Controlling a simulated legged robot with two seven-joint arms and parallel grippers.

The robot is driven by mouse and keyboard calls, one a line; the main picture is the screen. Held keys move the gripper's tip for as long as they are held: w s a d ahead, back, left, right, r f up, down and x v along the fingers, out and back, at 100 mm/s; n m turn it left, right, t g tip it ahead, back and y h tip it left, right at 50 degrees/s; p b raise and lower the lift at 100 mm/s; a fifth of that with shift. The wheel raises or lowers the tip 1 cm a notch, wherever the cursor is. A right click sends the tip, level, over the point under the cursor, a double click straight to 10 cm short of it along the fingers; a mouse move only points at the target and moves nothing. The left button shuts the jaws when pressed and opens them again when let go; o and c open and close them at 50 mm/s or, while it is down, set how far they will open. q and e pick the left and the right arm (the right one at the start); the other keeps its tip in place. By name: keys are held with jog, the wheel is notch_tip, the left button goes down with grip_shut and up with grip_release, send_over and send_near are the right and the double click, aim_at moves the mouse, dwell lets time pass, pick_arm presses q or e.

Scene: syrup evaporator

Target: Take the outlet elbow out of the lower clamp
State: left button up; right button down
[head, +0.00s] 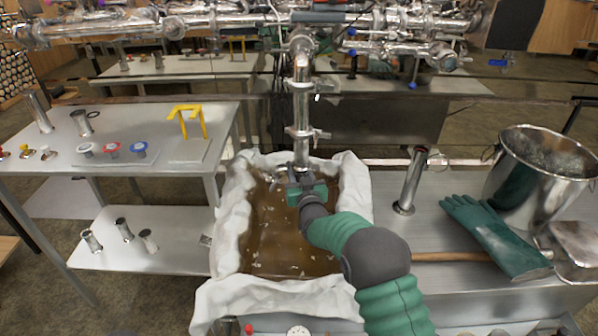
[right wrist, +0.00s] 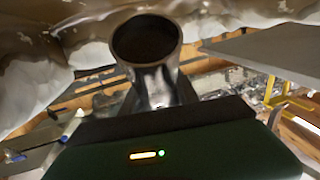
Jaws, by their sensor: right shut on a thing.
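A shiny vertical pipe (head: 302,82) hangs over the lined basin, with the lower clamp (head: 306,133) around it. The outlet elbow (head: 302,155) shows as a short metal piece below that clamp. My right gripper (head: 298,186) is shut on the elbow near its lower end. In the right wrist view, the elbow (right wrist: 158,82) stands between the dark jaws, its round open mouth toward the camera. I cannot tell whether its upper end is still seated in the clamp. My left gripper is not in view.
The basin holds brown liquid (head: 262,232) inside a white cloth lining (head: 232,225). To the right are an upright metal tube (head: 411,180), green gloves (head: 497,236) and a steel bucket (head: 540,172). A table (head: 60,135) with small fittings and a yellow stand (head: 189,121) is at left.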

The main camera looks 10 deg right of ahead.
jog(key=shift+r, duration=0.15)
dwell(0.3)
jog(key=shift+s+a+f, duration=0.25)
jog(key=shift+s, duration=0.25)
jog(key=shift+f, duration=0.2)
jog(key=shift+s+a+f, duration=0.15)
jog(key=shift+s+a, duration=0.2)
jog(key=shift+s, duration=0.4)
jog(key=shift+s+a+f, duration=0.15)
jog(key=shift+s+a, duration=0.25)
jog(key=shift+s, duration=0.4)
jog(key=shift+s+a+f, duration=0.15)
jog(key=shift+s+a, duration=0.2)
jog(key=shift+s, duration=0.4)
